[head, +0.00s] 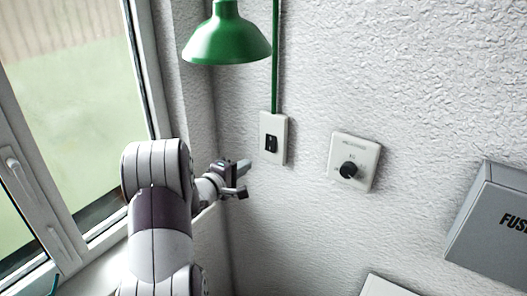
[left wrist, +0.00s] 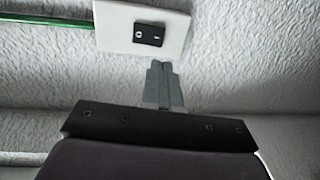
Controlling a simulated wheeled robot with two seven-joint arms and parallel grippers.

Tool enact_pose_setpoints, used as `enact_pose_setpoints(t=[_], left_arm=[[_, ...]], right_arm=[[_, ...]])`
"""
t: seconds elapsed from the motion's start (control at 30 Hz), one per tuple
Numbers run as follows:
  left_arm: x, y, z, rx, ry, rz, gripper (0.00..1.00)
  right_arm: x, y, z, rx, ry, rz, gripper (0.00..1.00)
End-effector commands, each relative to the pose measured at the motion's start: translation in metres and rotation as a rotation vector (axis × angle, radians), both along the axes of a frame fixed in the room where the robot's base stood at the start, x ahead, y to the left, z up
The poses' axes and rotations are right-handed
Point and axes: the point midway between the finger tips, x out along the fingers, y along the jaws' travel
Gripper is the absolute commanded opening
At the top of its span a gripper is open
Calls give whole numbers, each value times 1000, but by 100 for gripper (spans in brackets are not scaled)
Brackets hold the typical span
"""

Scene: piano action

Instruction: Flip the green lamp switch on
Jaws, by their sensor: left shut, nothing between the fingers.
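The green lamp (head: 227,38) hangs at the top of the head view, with a green cord (head: 275,60) running down the wall to a white switch plate (head: 280,152). A black rocker switch (head: 271,143) sits on the plate. The left wrist view also shows the rocker (left wrist: 148,35) on its white plate (left wrist: 112,30). My left gripper (head: 243,178) is just left of and below the plate in the head view. In the left wrist view its fingers (left wrist: 160,68) are shut and empty, pointing at the plate's edge near the rocker. Contact cannot be told. My right gripper is out of view.
A white plate with a black dial (head: 348,170) is on the wall to the right. A grey fuse box (head: 490,225) juts out at the far right. A window (head: 70,110) is at the left. The wall between the plates is clear.

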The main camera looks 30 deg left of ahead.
Motion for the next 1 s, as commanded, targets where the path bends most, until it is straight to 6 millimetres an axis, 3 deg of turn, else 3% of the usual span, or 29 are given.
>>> enact_pose_setpoints(t=[0.3, 0.5, 1.0], left_arm=[[68, -6, -3, 0, 0, -2, 0], [94, -8, -9, 0, 0, -1, 0], [102, -8, -14, 1, -5, 0, 0]], right_arm=[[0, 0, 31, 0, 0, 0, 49], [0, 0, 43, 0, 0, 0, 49], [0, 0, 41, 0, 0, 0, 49]])
